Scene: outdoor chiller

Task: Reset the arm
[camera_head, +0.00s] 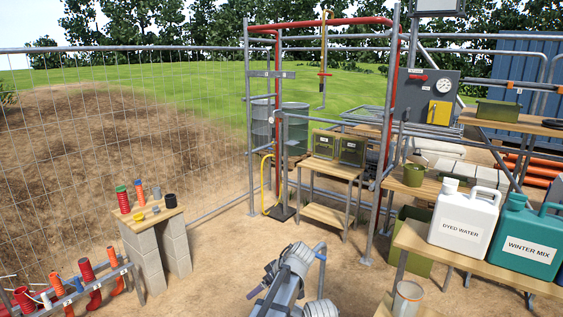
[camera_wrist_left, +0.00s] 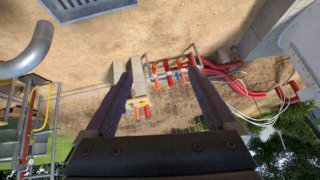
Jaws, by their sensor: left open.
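The task names no object apart from the arm. My left gripper (camera_wrist_left: 160,82) shows in the left wrist view with its two dark fingers wide apart and nothing between them. Beyond the fingers, some way off, are the small block-legged stand and the rack of coloured hoses. In the head view a grey arm (camera_head: 287,277) of mine stands at the bottom centre, over bare ground. Its fingertips are not clear there. My right gripper is not seen in either view.
A small stand (camera_head: 148,216) with coloured cups is at left, a hose rack (camera_head: 75,288) below it. A pipe frame (camera_head: 388,110) stands at centre. A bench (camera_head: 480,266) at right holds a white jug (camera_head: 463,225) and a teal jug (camera_head: 528,240). Bare ground lies between.

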